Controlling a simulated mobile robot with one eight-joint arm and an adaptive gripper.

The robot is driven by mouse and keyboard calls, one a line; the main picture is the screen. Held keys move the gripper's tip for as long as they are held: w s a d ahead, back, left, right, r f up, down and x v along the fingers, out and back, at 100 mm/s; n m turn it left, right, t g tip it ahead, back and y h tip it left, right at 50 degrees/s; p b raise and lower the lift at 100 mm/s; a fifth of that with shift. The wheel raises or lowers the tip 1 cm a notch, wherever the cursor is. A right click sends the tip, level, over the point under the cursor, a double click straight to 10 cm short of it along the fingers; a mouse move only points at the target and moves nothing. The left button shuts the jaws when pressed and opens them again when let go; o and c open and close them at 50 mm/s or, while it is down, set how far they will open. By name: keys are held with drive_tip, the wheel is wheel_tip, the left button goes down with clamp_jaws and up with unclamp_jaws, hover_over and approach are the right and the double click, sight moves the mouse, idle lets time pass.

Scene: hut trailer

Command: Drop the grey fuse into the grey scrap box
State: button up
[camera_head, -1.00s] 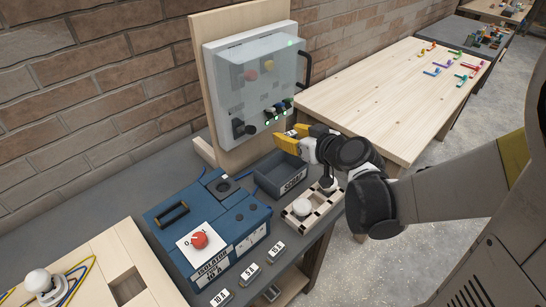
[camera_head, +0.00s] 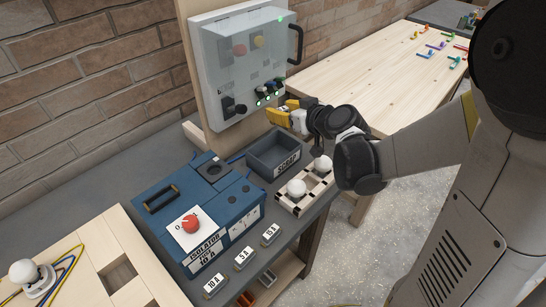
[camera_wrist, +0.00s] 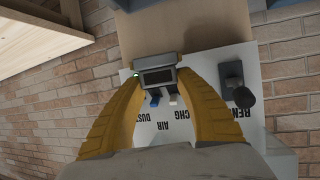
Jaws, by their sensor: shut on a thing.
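My gripper (camera_head: 277,110) is at the lower right of the wall panel, above and behind the scrap box. In the wrist view its yellow fingers (camera_wrist: 157,84) are shut on a small grey piece with a dark face, which looks like the grey fuse (camera_wrist: 157,62). The fuse is hard to make out in the head view. The grey scrap box (camera_head: 267,171) is an open tray labelled SCRAP on the dark bench. It looks empty, though part of its floor is hidden.
A panel (camera_head: 226,75) with a clear cover and handle stands behind. A blue isolator box (camera_head: 235,200) with a red knob is left of the scrap box. A holder (camera_head: 318,192) with white bulbs is to its right. Labelled fuses (camera_head: 243,258) lie in front.

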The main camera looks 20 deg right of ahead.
drive_tip(key=shift+f+b, duration=0.35)
drive_tip(key=shift+f, duration=0.25)
wheel_tip(320, 180, down, 5)
drive_tip(key=b, duration=0.3)
drive_tip(key=shift+r+b, duration=0.2)
drive_tip(key=shift+b, duration=0.15)
drive_tip(key=o, duration=1)
drive_tip(key=v, duration=1.2)
drive_tip(key=shift+s, duration=0.1)
